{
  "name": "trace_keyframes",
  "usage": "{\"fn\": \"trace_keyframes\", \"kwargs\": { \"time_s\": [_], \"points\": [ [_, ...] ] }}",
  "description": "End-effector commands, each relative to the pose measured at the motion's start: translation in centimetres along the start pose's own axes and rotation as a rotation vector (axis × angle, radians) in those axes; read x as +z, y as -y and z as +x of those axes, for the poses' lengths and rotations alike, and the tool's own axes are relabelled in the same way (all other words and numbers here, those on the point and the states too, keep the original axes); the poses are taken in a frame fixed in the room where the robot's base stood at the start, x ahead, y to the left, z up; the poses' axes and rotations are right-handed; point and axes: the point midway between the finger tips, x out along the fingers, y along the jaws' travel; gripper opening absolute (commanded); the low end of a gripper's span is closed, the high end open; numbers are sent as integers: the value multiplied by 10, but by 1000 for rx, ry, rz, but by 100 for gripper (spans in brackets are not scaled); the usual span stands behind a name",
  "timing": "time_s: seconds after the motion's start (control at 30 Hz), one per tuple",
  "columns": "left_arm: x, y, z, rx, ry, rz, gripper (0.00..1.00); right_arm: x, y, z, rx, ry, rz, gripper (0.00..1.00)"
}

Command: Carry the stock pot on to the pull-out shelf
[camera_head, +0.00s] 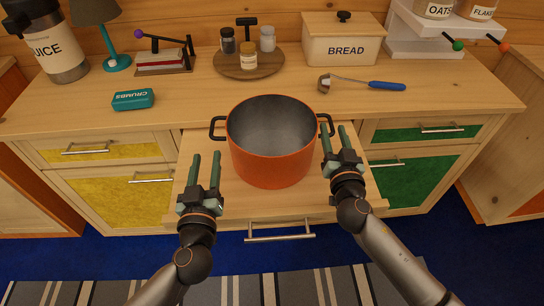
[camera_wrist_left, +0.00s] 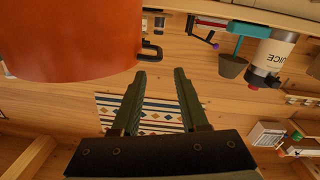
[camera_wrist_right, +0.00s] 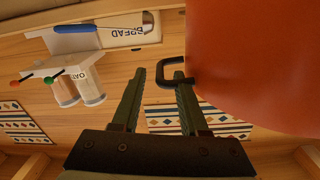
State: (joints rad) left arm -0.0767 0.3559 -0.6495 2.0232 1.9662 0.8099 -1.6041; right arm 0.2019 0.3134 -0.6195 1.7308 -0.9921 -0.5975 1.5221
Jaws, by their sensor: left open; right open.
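The orange stock pot (camera_head: 272,148), grey inside with black side handles, stands upright and looks to rest on the pale wooden pull-out shelf (camera_head: 285,198) below the counter. My left gripper (camera_head: 206,156) is open and empty, left of the pot and nearer the front. In the left wrist view the left handle (camera_wrist_left: 152,54) lies beyond its fingertips, apart from them. My right gripper (camera_head: 334,131) is open close beside the right handle. In the right wrist view that handle (camera_wrist_right: 168,72) overlaps one fingertip; I cannot tell whether they touch. The pot's base contact is partly hidden.
The counter (camera_head: 440,100) behind holds a bread box (camera_head: 342,48), a round board with jars (camera_head: 249,65), a blue-handled ladle (camera_head: 370,84) and a teal crumbs box (camera_head: 134,99). Yellow drawers (camera_head: 115,200) and green drawers (camera_head: 408,178) flank the shelf.

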Motion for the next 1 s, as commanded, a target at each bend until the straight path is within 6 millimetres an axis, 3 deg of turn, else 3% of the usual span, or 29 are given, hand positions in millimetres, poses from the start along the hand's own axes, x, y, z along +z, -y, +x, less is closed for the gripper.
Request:
{"fn": "trace_keyframes", "kwargs": {
  "time_s": [0.3, 0.5, 0.7, 1.0],
  "points": [
    [0, 0, 0, 0, 0, 0, 44, 1, 0, -59, 0, 3, 2, 44],
    [0, 0, 0, 0, 0, 0, 44, 1, 0, -85, 1, 2, 2, 44],
    [0, 0, 1, 0, 0, 0, 44, 0, 0, -96, 0, -1, 0, 44],
    [0, 0, 0, 0, 0, 0, 44, 0, 0, -97, 0, -1, 0, 44]
  ]
}}
